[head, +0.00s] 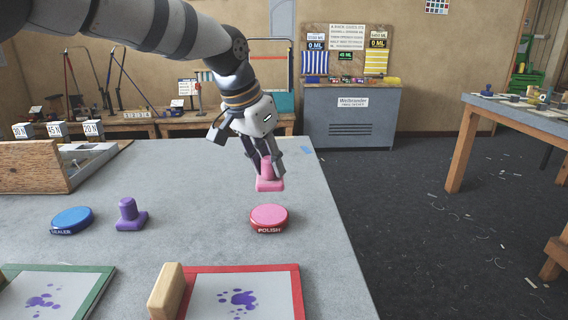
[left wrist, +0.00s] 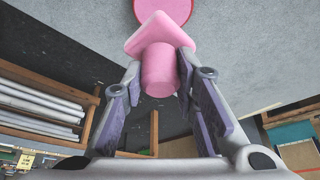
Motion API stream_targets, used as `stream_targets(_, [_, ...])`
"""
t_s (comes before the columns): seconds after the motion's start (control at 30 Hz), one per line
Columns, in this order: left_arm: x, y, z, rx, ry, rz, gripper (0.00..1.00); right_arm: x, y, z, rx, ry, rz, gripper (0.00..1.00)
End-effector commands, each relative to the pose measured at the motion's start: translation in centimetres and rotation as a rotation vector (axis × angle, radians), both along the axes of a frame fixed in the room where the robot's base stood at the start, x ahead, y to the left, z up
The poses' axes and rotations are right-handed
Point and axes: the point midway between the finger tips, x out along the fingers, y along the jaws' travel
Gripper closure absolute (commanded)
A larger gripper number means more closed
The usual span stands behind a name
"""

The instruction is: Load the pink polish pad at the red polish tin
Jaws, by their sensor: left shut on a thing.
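The pink polish pad (head: 269,183) is held by its handle in my left gripper (head: 265,158), which is shut on it. The pad hangs above the table, beyond the red polish tin (head: 269,217). The tin has a pink top and a "POLISH" label and sits on the grey table. In the left wrist view the pad (left wrist: 152,40) sits between the fingers (left wrist: 158,88), with its flat base toward the tin (left wrist: 163,8), which is cut off by the top edge. Pad and tin look apart. My right gripper is not in view.
A blue sealer tin (head: 72,220) and a purple pad (head: 129,215) stand left of the polish tin. In front lie a red-framed panel (head: 300,290), a green-framed panel (head: 100,285) and a wooden block (head: 166,291). A wooden box (head: 35,167) is at the left.

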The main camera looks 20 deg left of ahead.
Motion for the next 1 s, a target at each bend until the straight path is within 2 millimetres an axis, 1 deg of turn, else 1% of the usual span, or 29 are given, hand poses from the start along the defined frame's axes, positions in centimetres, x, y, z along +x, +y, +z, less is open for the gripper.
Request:
stream_targets(0.03, [0.1,0.3,-0.2,0.001,0.000,0.005,0.96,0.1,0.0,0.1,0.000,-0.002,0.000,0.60])
stream_targets(0.13, [0.2,0.4,-1.2,0.002,-0.001,0.006,0.96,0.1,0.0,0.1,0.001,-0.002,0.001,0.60])
stream_targets(0.4, [0.2,0.4,-4.7,0.002,0.000,0.005,0.96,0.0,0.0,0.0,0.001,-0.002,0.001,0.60])
stream_targets(0.5, [0.2,0.4,-5.5,0.003,-0.002,0.006,0.96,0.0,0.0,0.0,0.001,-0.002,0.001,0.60])
stream_targets(0.63, [0.2,0.3,-5.9,0.001,-0.003,0.005,0.96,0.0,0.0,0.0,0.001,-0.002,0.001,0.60])
stream_targets(1.0, [0.2,0.3,-6.0,0.001,-0.003,0.005,0.96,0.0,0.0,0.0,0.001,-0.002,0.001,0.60])
